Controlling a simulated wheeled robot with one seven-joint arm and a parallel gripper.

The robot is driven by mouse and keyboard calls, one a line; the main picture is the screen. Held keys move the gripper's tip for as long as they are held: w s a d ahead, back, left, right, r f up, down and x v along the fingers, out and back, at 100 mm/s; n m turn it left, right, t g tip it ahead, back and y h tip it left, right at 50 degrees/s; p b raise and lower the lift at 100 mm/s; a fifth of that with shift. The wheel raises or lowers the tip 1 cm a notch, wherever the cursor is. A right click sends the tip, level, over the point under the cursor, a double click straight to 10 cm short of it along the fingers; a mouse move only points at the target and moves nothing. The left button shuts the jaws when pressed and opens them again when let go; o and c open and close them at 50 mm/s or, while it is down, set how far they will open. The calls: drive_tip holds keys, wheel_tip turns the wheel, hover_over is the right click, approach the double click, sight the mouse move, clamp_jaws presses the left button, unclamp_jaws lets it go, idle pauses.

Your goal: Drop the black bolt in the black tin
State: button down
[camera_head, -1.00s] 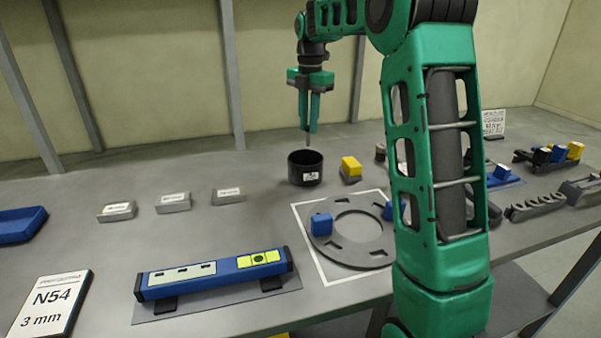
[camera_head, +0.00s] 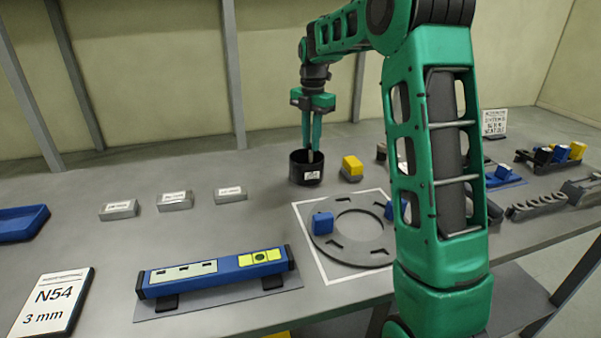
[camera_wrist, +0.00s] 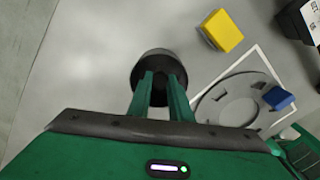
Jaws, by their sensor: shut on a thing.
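The black tin (camera_head: 299,170) is a round open pot with a white label, standing upright on the grey table. It also shows in the wrist view (camera_wrist: 150,60), just beyond my fingertips. My gripper (camera_head: 313,147) points straight down over the tin's mouth and is shut on the bolt (camera_head: 310,156). The bolt looks dark grey and hangs upright from the fingertips, its lower end at or just inside the rim. In the wrist view my gripper (camera_wrist: 159,82) overlaps the tin's dark opening, and the bolt cannot be made out there.
A yellow-topped block (camera_head: 351,166) stands close right of the tin. The grey ring plate (camera_head: 352,246) with blue blocks lies in front. Several labelled grey blocks (camera_head: 175,201) stand to the left. A blue bar fixture (camera_head: 214,273) lies at the front.

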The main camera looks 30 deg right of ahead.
drive_tip(key=c, duration=1.5)
unclamp_jaws()
drive_tip(key=shift+c, duration=0.2)
drive_tip(key=shift+r, duration=0.1)
wheel_tip(320, 180, up, 11)
drive_tip(key=shift+f, duration=0.2)
